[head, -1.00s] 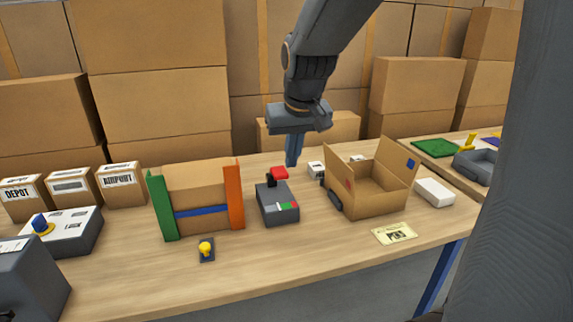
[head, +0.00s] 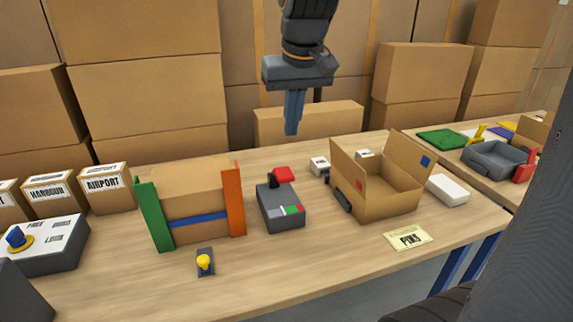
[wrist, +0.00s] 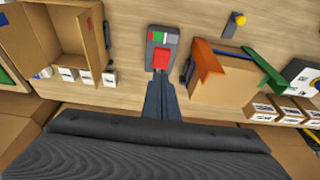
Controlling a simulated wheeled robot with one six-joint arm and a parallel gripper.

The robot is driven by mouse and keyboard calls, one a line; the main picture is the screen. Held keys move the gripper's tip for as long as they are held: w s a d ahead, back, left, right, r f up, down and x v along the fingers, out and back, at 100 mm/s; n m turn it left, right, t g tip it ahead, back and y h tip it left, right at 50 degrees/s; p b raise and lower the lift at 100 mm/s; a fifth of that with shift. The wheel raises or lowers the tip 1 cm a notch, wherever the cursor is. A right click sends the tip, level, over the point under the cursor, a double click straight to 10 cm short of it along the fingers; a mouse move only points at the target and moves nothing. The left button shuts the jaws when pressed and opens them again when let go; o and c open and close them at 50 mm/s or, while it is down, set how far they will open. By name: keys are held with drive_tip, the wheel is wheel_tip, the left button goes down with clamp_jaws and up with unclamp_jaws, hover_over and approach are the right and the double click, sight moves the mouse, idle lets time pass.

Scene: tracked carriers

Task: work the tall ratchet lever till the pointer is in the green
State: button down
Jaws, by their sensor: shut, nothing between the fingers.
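The ratchet device is a dark grey box (head: 279,212) on the table, with a red-topped lever (head: 284,174) at its back end. A small gauge (head: 291,210) with white, green and red bands is on its front top; I cannot make out the pointer. In the wrist view the red lever top (wrist: 161,59) shows just beyond my fingertips, with the gauge (wrist: 163,38) above it in the picture. My gripper (head: 292,132) is shut and empty, pointing down, above and apart from the lever in the head view.
An open cardboard box (head: 375,205) stands to the right, with small white boxes behind it. A carton between green and orange panels (head: 237,200) stands close on the left. A yellow-knobbed switch (head: 204,262) is in front. The table front is mostly clear.

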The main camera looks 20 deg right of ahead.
sight(285, 175)
drive_tip(key=x, duration=0.4)
drive_tip(key=s+p+x, duration=0.1)
drive_tip(key=x, duration=0.3)
drive_tip(key=p+x, duration=0.1)
drive_tip(key=x, duration=0.3)
drive_tip(key=shift+s+f, duration=0.15)
drive_tip(key=shift+f, duration=0.15)
drive_tip(key=shift+a+f, duration=0.1)
drive_tip(key=shift+a, duration=0.05)
